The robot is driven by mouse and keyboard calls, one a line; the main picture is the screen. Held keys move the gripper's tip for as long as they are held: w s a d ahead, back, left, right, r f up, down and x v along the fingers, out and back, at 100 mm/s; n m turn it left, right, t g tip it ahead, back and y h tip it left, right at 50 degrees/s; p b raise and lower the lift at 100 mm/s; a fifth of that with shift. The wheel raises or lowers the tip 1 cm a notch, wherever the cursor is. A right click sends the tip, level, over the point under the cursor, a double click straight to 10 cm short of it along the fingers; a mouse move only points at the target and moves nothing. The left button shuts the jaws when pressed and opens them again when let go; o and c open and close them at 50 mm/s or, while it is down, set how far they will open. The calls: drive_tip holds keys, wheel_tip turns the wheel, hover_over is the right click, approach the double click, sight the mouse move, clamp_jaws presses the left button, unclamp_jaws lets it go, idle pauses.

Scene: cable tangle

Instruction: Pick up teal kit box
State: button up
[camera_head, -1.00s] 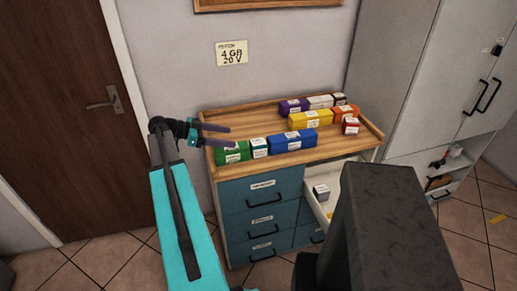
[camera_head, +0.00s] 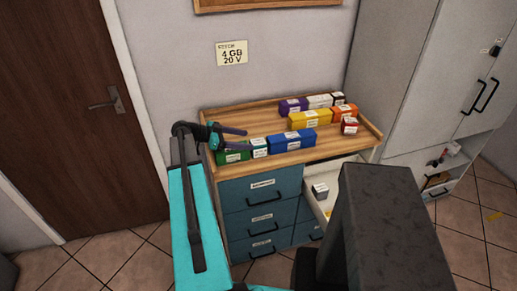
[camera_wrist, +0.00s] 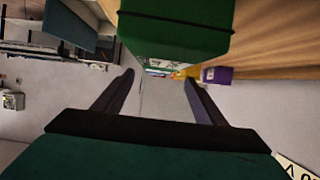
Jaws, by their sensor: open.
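A small box with a white label and a teal-looking side (camera_head: 259,148) stands on the wooden cabinet top, between a green box (camera_head: 232,156) and a blue box (camera_head: 291,140). I take it as the teal kit box; its colour is hard to judge at this size. My gripper (camera_head: 246,140) is open and empty, over or just in front of the green box, with its fingers pointing right toward the small box. In the wrist view the green box (camera_wrist: 175,35) is large and close beside the gripper (camera_wrist: 159,78), and the teal box cannot be made out.
Purple (camera_head: 293,106), yellow (camera_head: 310,119), orange (camera_head: 343,114) and red (camera_head: 349,126) boxes stand farther back and right. A raised wooden rim edges the top. An open drawer (camera_head: 335,180) holds a small grey box (camera_head: 320,191). A note (camera_head: 231,53) hangs on the wall.

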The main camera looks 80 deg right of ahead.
sight(260, 141)
drive_tip(key=shift+s, duration=0.1)
drive_tip(key=shift+p+x, duration=1.1)
drive_tip(key=shift+x, duration=0.1)
drive_tip(key=shift+p+x, duration=0.55)
drive_tip(key=shift+x, duration=0.75)
drive_tip(key=shift+a, duration=0.1)
drive_tip(key=c, duration=1.2)
drive_tip(key=shift+r, duration=0.15)
wheel_tip(260, 141, up, 10)
drive_tip(key=b, duration=0.4)
